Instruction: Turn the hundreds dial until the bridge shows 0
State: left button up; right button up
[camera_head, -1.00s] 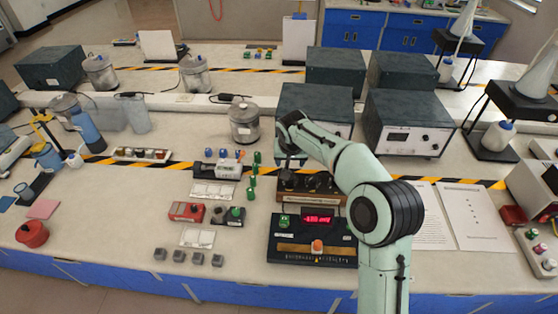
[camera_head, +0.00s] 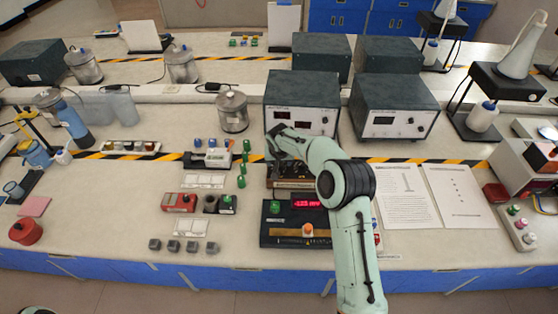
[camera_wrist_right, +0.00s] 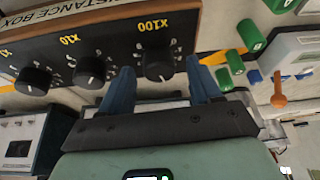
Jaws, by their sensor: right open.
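The resistance box (camera_head: 292,184) is a wooden case with a black top, partly hidden by my right arm. In the right wrist view its dials show: the x100 hundreds dial (camera_wrist_right: 158,65), the x10 dial (camera_wrist_right: 90,73) and another dial (camera_wrist_right: 34,81). My right gripper (camera_wrist_right: 160,72) is open, its two blue fingers on either side of the x100 dial; I cannot tell whether they touch it. The bridge (camera_head: 278,232) is a black box in front, with a lit red display (camera_head: 308,202) whose digits are too small to read surely. My left gripper is out of view.
Two dark instrument boxes (camera_head: 302,90) (camera_head: 394,95) stand behind. Green connectors (camera_head: 241,181) and a red meter (camera_head: 180,202) are to the left. Paper sheets (camera_head: 405,196) lie to the right. A metal canister (camera_head: 232,112) stands behind left.

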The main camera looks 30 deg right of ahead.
jog(key=shift+c, duration=0.3)
jog(key=c, duration=1)
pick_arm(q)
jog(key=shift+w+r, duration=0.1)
pick_arm(e)
jog(key=shift+n, duration=0.3)
jog(key=n, duration=0.1)
jog(key=n+y+p, duration=0.1)
jog(key=n, duration=0.1)
jog(key=shift+d+t+y, duration=0.15)
jog(key=shift+t+y, duration=0.15)
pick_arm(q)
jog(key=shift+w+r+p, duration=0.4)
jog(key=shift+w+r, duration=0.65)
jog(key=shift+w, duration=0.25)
pick_arm(e)
jog(key=shift+n+y, duration=0.3)
jog(key=shift+n, duration=0.9)
jog(key=o, duration=1.1)
jog(key=shift+c, duration=0.2)
